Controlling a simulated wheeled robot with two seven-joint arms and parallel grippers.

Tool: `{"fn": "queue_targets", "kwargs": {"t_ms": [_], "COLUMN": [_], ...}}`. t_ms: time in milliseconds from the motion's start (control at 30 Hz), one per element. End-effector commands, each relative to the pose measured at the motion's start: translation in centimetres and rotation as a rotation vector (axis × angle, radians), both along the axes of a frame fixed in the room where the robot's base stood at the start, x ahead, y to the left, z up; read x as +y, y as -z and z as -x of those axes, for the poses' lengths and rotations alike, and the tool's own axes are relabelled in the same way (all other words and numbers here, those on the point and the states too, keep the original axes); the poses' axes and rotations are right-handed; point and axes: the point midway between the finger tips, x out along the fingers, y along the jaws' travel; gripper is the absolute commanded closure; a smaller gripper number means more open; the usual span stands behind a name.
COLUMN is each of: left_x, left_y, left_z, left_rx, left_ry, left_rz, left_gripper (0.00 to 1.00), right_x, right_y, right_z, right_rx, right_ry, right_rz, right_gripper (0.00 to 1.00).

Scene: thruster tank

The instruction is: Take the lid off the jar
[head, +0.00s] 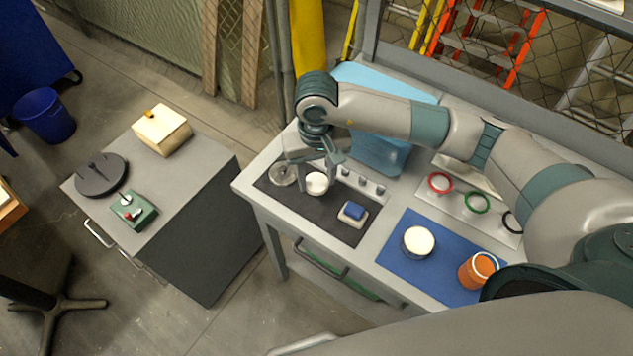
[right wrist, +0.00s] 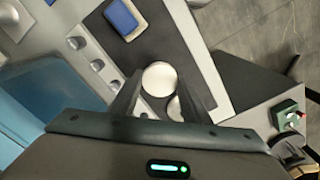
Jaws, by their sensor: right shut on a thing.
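My right gripper (head: 316,172) is above the dark mat at the left of the bench, pointing down. It is shut on a small white round piece (head: 316,184), which also shows between the fingertips in the right wrist view (right wrist: 159,78). I cannot tell whether this piece is the lid or touches the mat. On the blue mat is a round container with a cream top (head: 418,241). Beside it is an orange jar (head: 478,271) with a pale rim. I cannot tell which one is the task's jar. My left gripper is not in view.
A grey disc (head: 284,174) lies left of the white piece. A blue-topped block (head: 353,213) is to its right, and several grey knobs (head: 362,181) stand behind. Red (head: 440,183) and green (head: 476,202) rings are farther right. A side table (head: 190,185) stands apart at left.

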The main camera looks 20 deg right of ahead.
Motion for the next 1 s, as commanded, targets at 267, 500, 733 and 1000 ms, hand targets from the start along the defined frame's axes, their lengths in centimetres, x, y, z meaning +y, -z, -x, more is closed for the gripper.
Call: {"fn": "queue_targets", "kwargs": {"t_ms": [267,500,733,1000], "left_x": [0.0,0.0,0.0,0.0], "left_y": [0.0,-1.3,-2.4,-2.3], "left_z": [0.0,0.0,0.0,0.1], "left_rx": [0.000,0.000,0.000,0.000], "left_ry": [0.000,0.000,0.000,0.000], "left_rz": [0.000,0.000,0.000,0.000], "left_gripper": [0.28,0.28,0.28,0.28], "right_x": [0.0,0.0,0.0,0.0], "right_y": [0.1,1.4,3.8,4.0], "right_z": [0.0,0.1,0.0,0.0], "right_rx": [0.000,0.003,0.001,-0.001], "right_ry": [0.000,0.001,0.000,-0.001], "right_rz": [0.000,0.000,-0.001,-0.001], "right_gripper": [0.84,0.84,0.84,0.84]}}
